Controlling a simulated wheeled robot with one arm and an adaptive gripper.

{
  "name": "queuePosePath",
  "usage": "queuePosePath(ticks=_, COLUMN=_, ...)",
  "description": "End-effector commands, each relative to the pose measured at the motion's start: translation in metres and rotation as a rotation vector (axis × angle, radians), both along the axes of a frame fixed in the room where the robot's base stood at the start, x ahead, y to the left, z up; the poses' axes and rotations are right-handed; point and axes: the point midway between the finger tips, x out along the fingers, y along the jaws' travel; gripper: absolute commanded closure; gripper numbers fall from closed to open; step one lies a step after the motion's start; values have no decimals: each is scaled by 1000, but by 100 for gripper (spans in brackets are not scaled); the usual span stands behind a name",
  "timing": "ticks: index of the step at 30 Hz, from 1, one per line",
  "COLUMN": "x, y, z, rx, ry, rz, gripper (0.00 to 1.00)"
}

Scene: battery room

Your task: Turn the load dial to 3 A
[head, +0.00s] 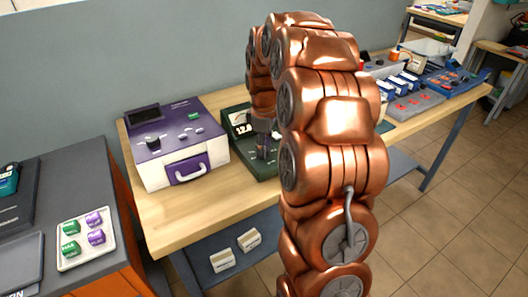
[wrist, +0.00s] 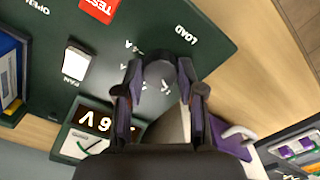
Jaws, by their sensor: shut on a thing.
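The load dial (wrist: 160,70) is a dark round knob on a dark green tester panel (wrist: 215,45), under the white word LOAD in the wrist view. My gripper (wrist: 160,82) has one finger on each side of the dial and is shut on it. Small white scale marks show around the dial, one looking like 4 A; the fingers cover others. I cannot tell which mark the dial points to. In the head view my gripper (head: 263,143) reaches down to the green tester (head: 262,168), and my arm hides much of it.
The panel also has a red TEST label (wrist: 99,8), a white FAN switch (wrist: 76,60) and a lit display (wrist: 95,121). A purple and white unit (head: 178,140) stands close on the left. Blue trays (head: 455,80) lie farther right on the wooden bench (head: 225,208).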

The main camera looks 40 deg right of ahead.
Motion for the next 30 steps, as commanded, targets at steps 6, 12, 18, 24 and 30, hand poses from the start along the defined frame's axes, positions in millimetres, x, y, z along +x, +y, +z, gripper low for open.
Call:
queuePosePath(ticks=6, x=0, y=0, z=-3, rx=1, ry=-1, rz=-205, gripper=96)
queuePosePath(ticks=12, x=1, y=-1, z=-3, rx=-1, ry=-3, rz=-394, gripper=96)
queuePosePath(ticks=18, x=1, y=0, z=-2, rx=-1, ry=-2, rz=-584, gripper=96)
queuePosePath(ticks=24, x=1, y=-1, z=-2, rx=0, ry=-4, rz=-775, gripper=96)
queuePosePath(ticks=30, x=0, y=-1, z=-1, rx=0, ry=-3, rz=-964, gripper=96)
